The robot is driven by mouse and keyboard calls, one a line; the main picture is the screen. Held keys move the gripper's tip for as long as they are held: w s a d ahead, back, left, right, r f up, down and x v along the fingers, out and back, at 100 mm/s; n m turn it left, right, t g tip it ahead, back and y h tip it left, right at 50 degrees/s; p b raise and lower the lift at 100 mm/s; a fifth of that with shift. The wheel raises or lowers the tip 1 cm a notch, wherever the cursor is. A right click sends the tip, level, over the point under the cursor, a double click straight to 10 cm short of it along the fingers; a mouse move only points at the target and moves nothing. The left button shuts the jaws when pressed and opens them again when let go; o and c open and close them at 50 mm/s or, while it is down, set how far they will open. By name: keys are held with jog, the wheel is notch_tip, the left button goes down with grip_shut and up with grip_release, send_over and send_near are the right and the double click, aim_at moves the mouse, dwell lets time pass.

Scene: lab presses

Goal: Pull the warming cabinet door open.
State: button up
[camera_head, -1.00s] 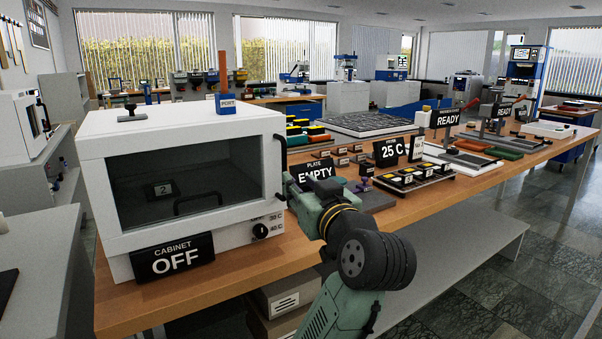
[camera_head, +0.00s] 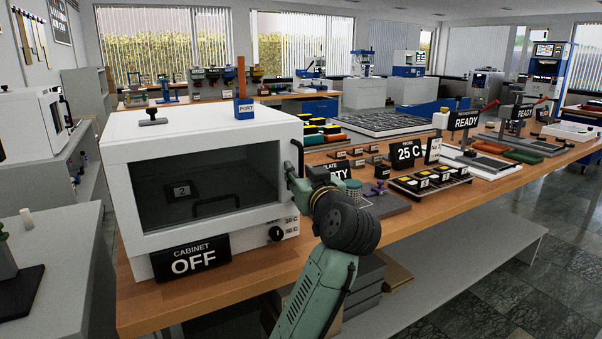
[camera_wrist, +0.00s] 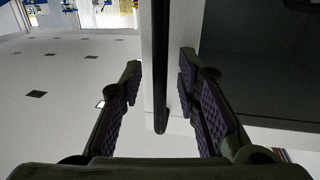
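The warming cabinet (camera_head: 200,124) is a white box on the wooden bench at left, with a sign reading CABINET OFF (camera_head: 192,260). Its door, with a dark window (camera_head: 215,180), looks shut. The dark upright bar handle (camera_head: 298,152) is at the door's right edge. My gripper (camera_head: 292,178) is at this handle; my wrist partly hides its fingers. In the wrist view my gripper (camera_wrist: 160,88) is open, its padded fingers on either side of the handle (camera_wrist: 160,60), with a visible gap on both sides. Contact with the handle does not show.
A knob (camera_head: 276,234) is below the door. Signs, including 25 C (camera_head: 406,153), and small racks stand on the bench to the right. A grey counter (camera_head: 60,235) is at left.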

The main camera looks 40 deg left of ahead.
grip_shut()
dwell(0.7)
